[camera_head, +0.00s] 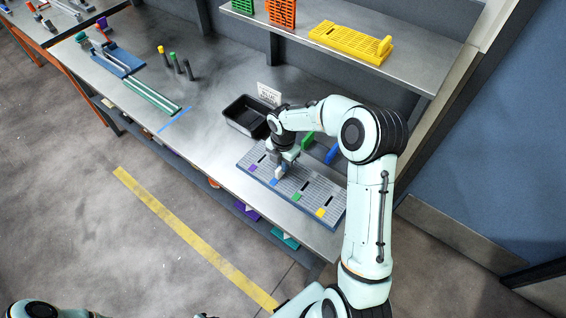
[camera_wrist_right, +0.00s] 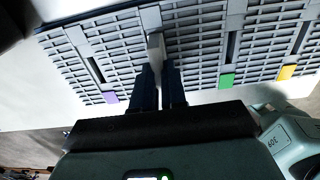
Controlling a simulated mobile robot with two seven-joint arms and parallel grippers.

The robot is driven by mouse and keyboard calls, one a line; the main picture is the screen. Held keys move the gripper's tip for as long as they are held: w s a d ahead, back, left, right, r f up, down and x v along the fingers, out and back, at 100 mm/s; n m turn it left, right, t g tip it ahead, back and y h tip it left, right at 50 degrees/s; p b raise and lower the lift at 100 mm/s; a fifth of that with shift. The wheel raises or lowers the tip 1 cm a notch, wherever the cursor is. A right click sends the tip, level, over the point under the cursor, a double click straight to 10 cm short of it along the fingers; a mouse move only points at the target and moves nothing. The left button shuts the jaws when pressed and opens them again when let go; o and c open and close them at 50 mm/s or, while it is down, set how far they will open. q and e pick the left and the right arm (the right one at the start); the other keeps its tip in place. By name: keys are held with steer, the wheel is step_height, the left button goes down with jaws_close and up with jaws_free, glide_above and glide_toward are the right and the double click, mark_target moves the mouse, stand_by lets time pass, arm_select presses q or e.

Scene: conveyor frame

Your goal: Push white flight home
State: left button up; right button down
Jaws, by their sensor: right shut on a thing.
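The grey slatted board (camera_head: 245,160) lies on the bench, with dark slots and purple, blue, green and yellow tabs along its front edge. My right gripper (camera_head: 281,168) is over the board near the blue tab (camera_head: 274,182). In the right wrist view, my right gripper (camera_wrist_right: 160,72) is shut on the white flight (camera_wrist_right: 155,42), a narrow pale piece standing at the board. The board (camera_wrist_right: 200,55) fills the upper part of that view. The fingers hide the flight's near side, and I cannot tell how deep it sits. My left gripper is out of view.
A black tray (camera_head: 232,119) stands left of the board, with a white sign (camera_head: 268,94) behind it. A green piece (camera_head: 308,140) and a blue piece (camera_head: 332,153) stand behind the board. A shelf overhead holds a yellow rack (camera_head: 345,43). Bench left of the tray is partly clear.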

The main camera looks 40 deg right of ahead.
steer(key=c, duration=1.1)
jaws_free()
steer(key=shift+f, duration=0.1)
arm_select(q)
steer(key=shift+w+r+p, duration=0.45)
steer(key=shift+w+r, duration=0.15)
arm_select(e)
step_height(320, 180, up, 13)
steer(key=shift+r, duration=0.2)
